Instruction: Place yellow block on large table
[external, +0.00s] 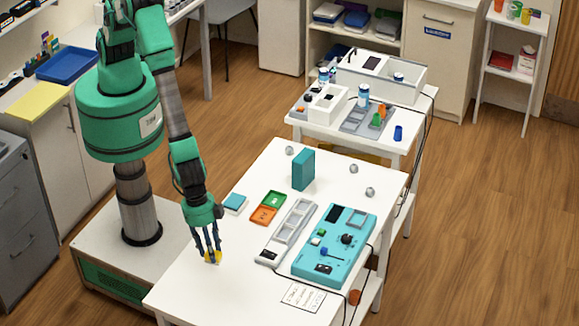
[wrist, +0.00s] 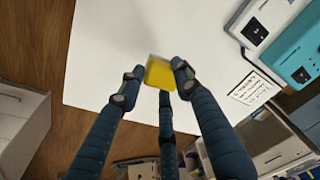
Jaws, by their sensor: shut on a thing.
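The yellow block (external: 213,257) is between the fingers of my gripper (external: 212,250), low over the near left part of the large white table (external: 185,290). In the wrist view the yellow block (wrist: 159,73) sits between the dark fingertips of my gripper (wrist: 155,80), with the white table (wrist: 120,40) behind it. The fingers are shut on the block. I cannot tell whether the block touches the table top.
A teal panel (external: 358,232), a grey tray strip (external: 276,253), green (external: 275,199) and orange (external: 263,215) trays and a tall teal box (external: 303,169) stand to the right. A paper card (external: 303,297) lies near the front edge. The table's near left corner is clear.

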